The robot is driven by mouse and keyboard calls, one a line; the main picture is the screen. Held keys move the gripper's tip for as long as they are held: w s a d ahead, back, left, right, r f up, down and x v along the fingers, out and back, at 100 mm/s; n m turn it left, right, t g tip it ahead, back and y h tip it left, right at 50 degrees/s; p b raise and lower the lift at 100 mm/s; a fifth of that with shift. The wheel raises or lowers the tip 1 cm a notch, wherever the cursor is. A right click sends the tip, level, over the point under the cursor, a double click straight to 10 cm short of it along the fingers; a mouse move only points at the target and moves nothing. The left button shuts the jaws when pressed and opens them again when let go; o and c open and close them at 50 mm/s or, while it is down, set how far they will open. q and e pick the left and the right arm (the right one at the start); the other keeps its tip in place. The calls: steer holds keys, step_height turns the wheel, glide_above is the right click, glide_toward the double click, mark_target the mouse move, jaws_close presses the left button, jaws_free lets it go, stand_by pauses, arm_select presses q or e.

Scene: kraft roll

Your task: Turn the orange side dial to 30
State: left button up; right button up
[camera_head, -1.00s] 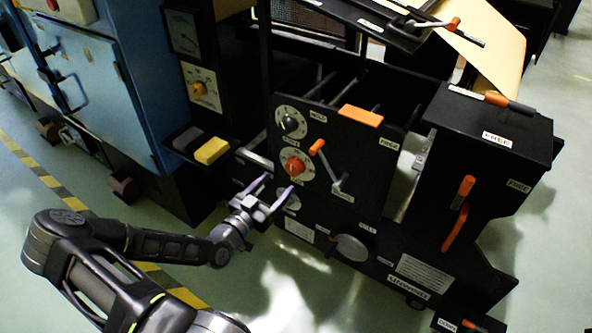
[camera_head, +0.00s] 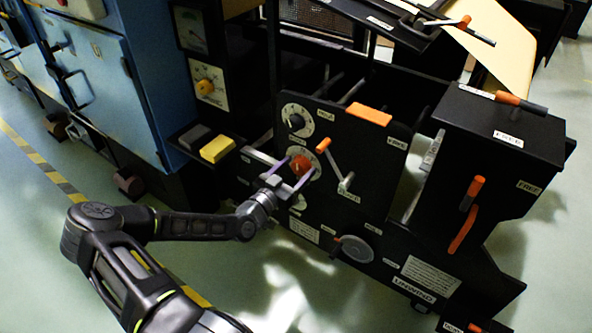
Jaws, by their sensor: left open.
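The orange side dial (camera_head: 301,163) sits on a pale round scale on the machine's black side panel (camera_head: 375,150). The scale's numbers are too small to read, so I cannot tell its setting. My left gripper (camera_head: 294,172) is open, its two purple-tipped fingers reaching toward the dial, one on its upper left and one at its lower right. I cannot tell whether they touch it. My right gripper is not in view.
A black knob (camera_head: 296,121) sits above the dial. An orange-handled crank (camera_head: 334,166) is close on its right. A yellow block (camera_head: 217,149) and a grey block are on a ledge to the left. A grey disc (camera_head: 354,249) is lower down.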

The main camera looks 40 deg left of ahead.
arm_select(q)
steer(key=shift+c, duration=0.5)
steer(key=c, duration=1.2)
steer(key=shift+c, duration=0.2)
